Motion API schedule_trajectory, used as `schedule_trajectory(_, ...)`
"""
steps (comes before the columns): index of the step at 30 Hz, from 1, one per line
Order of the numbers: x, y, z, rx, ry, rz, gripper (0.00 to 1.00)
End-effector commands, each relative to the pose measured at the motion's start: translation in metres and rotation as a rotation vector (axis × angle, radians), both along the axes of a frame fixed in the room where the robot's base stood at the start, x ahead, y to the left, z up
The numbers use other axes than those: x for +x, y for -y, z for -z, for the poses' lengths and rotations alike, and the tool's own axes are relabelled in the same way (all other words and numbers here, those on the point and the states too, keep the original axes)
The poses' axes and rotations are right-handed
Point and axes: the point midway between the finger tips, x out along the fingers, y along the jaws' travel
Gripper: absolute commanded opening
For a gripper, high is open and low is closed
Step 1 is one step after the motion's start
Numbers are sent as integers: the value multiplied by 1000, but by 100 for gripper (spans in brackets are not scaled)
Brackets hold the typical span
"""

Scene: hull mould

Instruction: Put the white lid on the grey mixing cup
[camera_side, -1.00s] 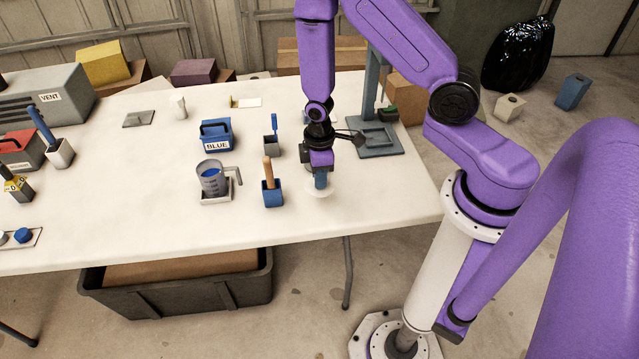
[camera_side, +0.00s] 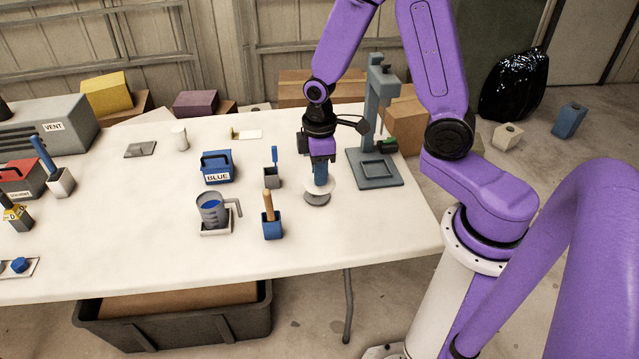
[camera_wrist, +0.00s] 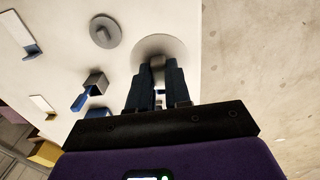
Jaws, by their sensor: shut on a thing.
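My gripper (camera_side: 320,178) is shut on the white lid (camera_side: 322,187), a flat pale disc held level above the right part of the table. In the wrist view the lid (camera_wrist: 160,44) shows beyond the fingers (camera_wrist: 158,80), which meet on its small grip. The grey mixing cup (camera_side: 208,213) stands upright well to the left of the lid. It has a handle, an open top and blue contents. The cup is not clearly identifiable in the wrist view.
A grey round shape (camera_side: 317,199) lies below the lid. A blue holder (camera_side: 272,228) with a wooden stick stands between lid and cup. A grey holder (camera_side: 271,178), the BLUE box (camera_side: 217,168) and a grey press (camera_side: 376,168) stand farther back.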

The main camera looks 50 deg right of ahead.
Motion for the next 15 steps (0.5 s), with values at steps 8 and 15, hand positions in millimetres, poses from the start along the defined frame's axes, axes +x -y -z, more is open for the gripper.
schedule_trajectory(8,6,-3,-32,1,4,-2,0)
schedule_trajectory(15,44,-20,-33,0,1,-1,0)
